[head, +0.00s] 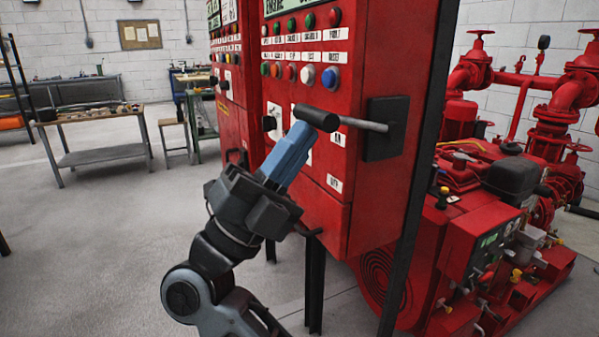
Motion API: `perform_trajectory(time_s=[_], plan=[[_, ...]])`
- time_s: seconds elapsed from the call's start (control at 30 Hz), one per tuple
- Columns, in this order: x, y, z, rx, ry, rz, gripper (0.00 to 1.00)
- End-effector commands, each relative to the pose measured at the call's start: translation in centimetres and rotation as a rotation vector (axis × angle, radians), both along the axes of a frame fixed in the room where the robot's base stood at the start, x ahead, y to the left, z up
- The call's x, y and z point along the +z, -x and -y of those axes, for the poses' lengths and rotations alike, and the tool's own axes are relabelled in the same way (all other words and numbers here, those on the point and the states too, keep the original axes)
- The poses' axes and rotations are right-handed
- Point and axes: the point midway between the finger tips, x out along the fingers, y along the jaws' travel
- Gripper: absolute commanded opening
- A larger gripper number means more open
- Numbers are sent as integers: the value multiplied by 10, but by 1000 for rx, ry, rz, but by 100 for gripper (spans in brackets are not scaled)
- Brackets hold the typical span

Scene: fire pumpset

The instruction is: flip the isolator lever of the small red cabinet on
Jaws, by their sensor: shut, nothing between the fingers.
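The red cabinet (306,172) stands in the middle of the head view, its front carrying buttons and white labels. Its isolator lever has a grey rod (362,124) coming out of a black plate (386,140) on the cabinet's right part, and a thick black handle (316,117) at the rod's left end. The rod lies nearly level. An "ON" label (341,143) and, lower, an "OFF" label (334,183) sit left of the plate. My gripper (303,131) is shut and empty, its blue fingers pointing up, tips just below the black handle. I cannot tell whether they touch it.
Another red cabinet (229,85) stands behind on the left. The red pumpset (500,190) with pipes and valves fills the right. A dark upright post (418,190) stands between cabinet and pumps. A workbench (95,118) is far left. The floor (90,240) at left is clear.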

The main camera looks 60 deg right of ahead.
Motion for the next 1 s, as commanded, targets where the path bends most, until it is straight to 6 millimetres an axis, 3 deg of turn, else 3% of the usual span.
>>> perform_trajectory(time_s=[0.1,0.4,1.0], plan=[[24,1,0,5,-81,62,0],[55,6,8,1,-240,166,0],[69,11,16,-5,-318,219,0]])
